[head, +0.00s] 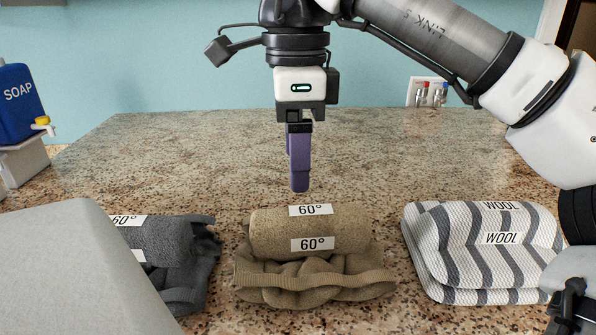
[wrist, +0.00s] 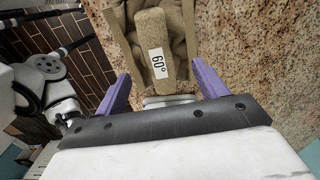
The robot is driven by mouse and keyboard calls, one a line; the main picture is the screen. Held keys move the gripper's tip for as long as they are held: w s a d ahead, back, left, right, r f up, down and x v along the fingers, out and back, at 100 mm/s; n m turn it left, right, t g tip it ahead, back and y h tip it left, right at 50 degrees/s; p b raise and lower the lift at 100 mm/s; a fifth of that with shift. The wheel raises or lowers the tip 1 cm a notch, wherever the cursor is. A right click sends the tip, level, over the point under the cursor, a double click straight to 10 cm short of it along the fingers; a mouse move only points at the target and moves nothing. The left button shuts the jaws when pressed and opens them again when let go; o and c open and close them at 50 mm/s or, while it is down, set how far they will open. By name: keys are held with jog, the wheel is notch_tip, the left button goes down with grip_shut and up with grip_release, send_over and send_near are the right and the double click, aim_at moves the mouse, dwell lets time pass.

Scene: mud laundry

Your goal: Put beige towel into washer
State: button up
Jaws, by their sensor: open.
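The beige towel (head: 312,232) is a rolled towel on a rumpled beige cloth, with two white "60°" labels, in the middle of the granite counter in the head view. It also shows in the wrist view (wrist: 150,28), ahead of and between the fingers. My gripper (head: 299,188) points down above and just behind the beige towel, clear of it. In the wrist view my gripper (wrist: 162,85) has its two purple fingers spread apart, with nothing held between them. The washer is not recognisable in either view.
A dark grey towel (head: 175,255) lies at the left, partly hidden by a grey panel (head: 75,275) in the foreground. A striped towel labelled "WOOL" (head: 470,285) lies at the right. A blue soap container (head: 20,115) stands far left. The counter (head: 190,150) behind the towels is clear.

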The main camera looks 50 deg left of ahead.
notch_tip(320, 180, up, 4)
jog(key=shift+f+p, duration=0.25)
jog(key=shift+p, duration=1)
jog(key=shift+o, duration=0.3)
jog(key=shift+w+d+r, duration=0.15)
jog(key=shift+w+d, duration=0.05)
jog(key=shift+d, duration=0.85)
jog(key=b, duration=0.5)
send_over(311, 210)
jog(key=f, duration=0.6)
jog(key=shift+s+d+f, duration=0.1)
jog(key=shift+s+d, duration=0.1)
jog(key=shift+s, duration=0.15)
jog(key=shift+f, duration=1.15)
jog(key=f, duration=0.1)
jog(key=f+p, duration=0.1)
jog(key=f, duration=0.2)
jog(key=shift+w+a+f+p, duration=0.15)
jog(key=shift+w+a+p, duration=0.15)
jog(key=shift+w, duration=0.1)
jog(key=shift+f, duration=0.45)
jog(key=shift+c, duration=0.3)
